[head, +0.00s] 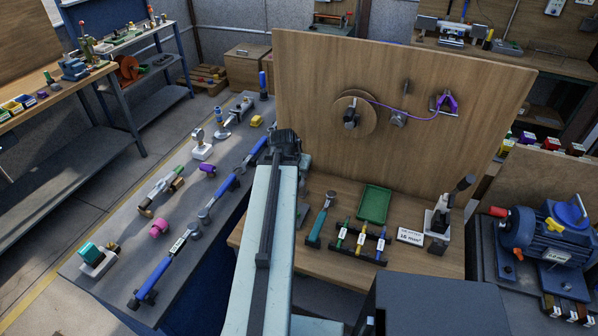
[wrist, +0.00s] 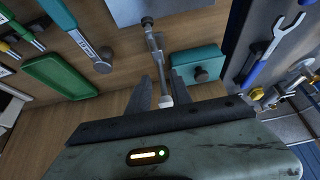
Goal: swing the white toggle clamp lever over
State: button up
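In the wrist view, a slim metal toggle clamp runs down from a grey plate (wrist: 168,9), with a dark round tip at its far end. Its pale, whitish lever (wrist: 165,99) reaches back between the two fingers of my gripper (wrist: 160,77). The fingers stand apart, one on each side of the lever, with a visible gap on the left; the lever lies closer to the right finger. I cannot tell if it touches. In the head view my own arm hides the clamp and fingertips.
A teal block with a dark knob (wrist: 199,68) sits just right of the fingers. A green tray (wrist: 60,76) and a teal-handled tool (wrist: 75,32) lie left. In the head view an upright wooden board (head: 450,130) stands behind, and a blue motor (head: 550,235) is at right.

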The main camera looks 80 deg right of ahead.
jog(key=o, duration=0.3)
notch_tip(320, 180, up, 7)
jog(key=p, duration=0.7)
